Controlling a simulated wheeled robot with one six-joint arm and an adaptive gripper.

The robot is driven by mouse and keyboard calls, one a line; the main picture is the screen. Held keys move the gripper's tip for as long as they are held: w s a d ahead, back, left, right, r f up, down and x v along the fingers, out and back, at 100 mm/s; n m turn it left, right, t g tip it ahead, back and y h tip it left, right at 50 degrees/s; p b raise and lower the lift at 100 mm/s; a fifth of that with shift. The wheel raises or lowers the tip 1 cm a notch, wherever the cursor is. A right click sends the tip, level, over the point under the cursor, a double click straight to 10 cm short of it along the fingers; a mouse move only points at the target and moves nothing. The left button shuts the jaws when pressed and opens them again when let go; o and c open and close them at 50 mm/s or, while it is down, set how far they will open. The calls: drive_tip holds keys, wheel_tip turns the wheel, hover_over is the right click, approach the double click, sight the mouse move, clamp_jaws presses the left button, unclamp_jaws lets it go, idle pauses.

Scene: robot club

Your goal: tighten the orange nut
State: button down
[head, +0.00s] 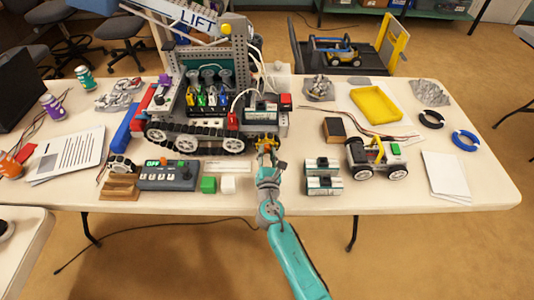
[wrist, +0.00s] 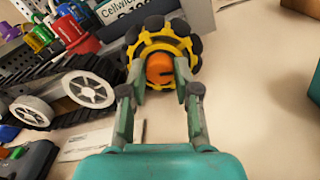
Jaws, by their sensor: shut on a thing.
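The orange nut (wrist: 160,69) sits at the centre of a yellow wheel with dark rollers (wrist: 164,44), seen face-on in the wrist view. My gripper (wrist: 159,77) is shut on the orange nut, one finger on each side of it. In the head view my teal arm reaches over the table's front edge to the yellow wheel (head: 265,140) at the right end of the tracked robot (head: 195,135). My gripper also shows there (head: 266,150); the nut is too small to make out in that view.
Batteries (head: 323,178) and a small wheeled car (head: 378,160) stand to the right. The white table (head: 430,220) has bare room at its front right.

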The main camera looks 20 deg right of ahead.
drive_tip(key=m, duration=0.4)
drive_tip(key=shift+m, duration=0.3)
drive_tip(key=m, duration=0.4)
drive_tip(key=shift+f+m, duration=0.1)
drive_tip(key=shift+m, duration=0.3)
drive_tip(key=m, duration=0.4)
drive_tip(key=shift+m+h, duration=0.3)
drive_tip(key=shift+f+m, duration=0.1)
drive_tip(key=shift+m, duration=1.6)
drive_tip(key=c, duration=0.8)
unclamp_jaws()
drive_tip(key=shift+c, duration=0.2)
drive_tip(key=shift+s, duration=0.15)
